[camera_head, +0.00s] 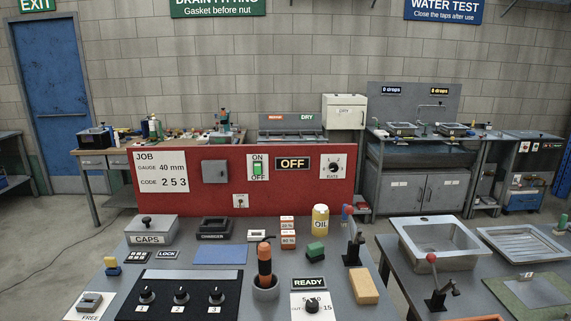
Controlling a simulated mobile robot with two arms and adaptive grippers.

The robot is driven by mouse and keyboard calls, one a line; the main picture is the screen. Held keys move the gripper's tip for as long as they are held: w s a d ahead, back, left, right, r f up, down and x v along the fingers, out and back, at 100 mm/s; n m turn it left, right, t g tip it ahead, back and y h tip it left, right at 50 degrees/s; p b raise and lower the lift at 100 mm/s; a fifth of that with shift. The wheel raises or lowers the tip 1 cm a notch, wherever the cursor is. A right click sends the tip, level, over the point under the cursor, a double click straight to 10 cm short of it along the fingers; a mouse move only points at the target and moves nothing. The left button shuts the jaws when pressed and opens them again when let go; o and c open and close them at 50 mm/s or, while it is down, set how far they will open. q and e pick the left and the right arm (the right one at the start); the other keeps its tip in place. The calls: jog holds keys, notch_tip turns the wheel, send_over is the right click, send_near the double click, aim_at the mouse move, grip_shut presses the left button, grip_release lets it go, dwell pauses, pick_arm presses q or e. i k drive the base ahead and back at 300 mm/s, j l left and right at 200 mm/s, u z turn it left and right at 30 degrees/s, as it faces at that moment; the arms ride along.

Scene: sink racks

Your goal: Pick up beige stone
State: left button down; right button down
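A beige block-shaped stone (364,287) lies flat on the near grey workbench, toward its right edge. It sits to the right of the READY sign (308,283) and the dial panel marked 15 (325,306). Nothing visible covers it. Neither of my grippers shows in the head view, so nothing is seen touching the stone.
A second bench with a metal sink (436,243) and red-knobbed lever (434,285) is at right, across a gap.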

aim_at(365, 290)
jog(key=l, duration=0.25)
jog(key=i+l, duration=0.15)
jog(key=l+u, duration=0.85)
jog(key=l, duration=0.3)
